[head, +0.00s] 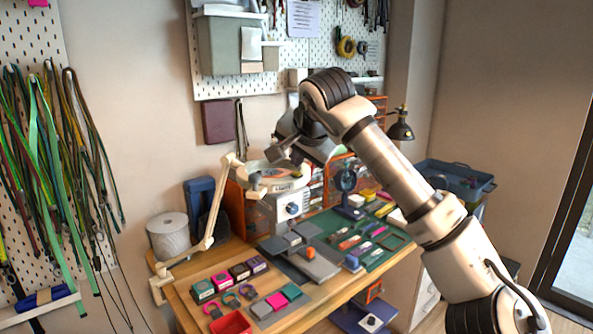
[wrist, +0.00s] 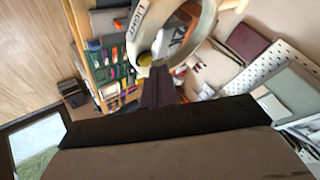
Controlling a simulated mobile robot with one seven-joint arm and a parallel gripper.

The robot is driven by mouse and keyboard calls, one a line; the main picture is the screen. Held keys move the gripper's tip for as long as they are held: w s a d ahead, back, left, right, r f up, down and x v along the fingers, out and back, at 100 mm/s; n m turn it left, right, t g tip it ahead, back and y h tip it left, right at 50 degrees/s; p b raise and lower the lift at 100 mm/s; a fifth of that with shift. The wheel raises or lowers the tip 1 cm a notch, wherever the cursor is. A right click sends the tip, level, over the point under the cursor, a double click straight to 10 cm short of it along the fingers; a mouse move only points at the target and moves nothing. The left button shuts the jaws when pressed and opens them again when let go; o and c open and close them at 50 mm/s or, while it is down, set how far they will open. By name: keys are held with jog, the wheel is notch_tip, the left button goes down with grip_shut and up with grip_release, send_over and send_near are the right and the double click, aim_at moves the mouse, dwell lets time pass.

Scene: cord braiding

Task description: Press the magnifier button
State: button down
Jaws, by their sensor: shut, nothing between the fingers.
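The magnifier is a white ring lamp on a jointed beige arm. Its ring (head: 289,185) stands above the workbench in the head view, with a label reading LIGHT on its rim. In the wrist view the ring (wrist: 203,38) fills the top middle, the label at its left side. A small round pale-yellow piece (wrist: 145,59) sits at the rim just below the label; it looks like the button. My gripper (head: 296,158) is shut and empty, over the ring's back right side. In the wrist view its dark fingertips (wrist: 159,72) appear close beside that piece; I cannot tell if they touch.
The wooden workbench (head: 186,287) holds a green mat (head: 327,222), several small coloured boxes, a red tray (head: 230,324) and a white spool (head: 169,236). Orange drawer cabinets stand behind the magnifier. A pegboard (head: 287,88) hangs on the wall. Open air surrounds the ring's front.

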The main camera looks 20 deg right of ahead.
aim_at(297, 177)
notch_tip(297, 177, up, 6)
jog(key=p, duration=0.5)
jog(key=shift+a, duration=0.1)
dwell(0.4)
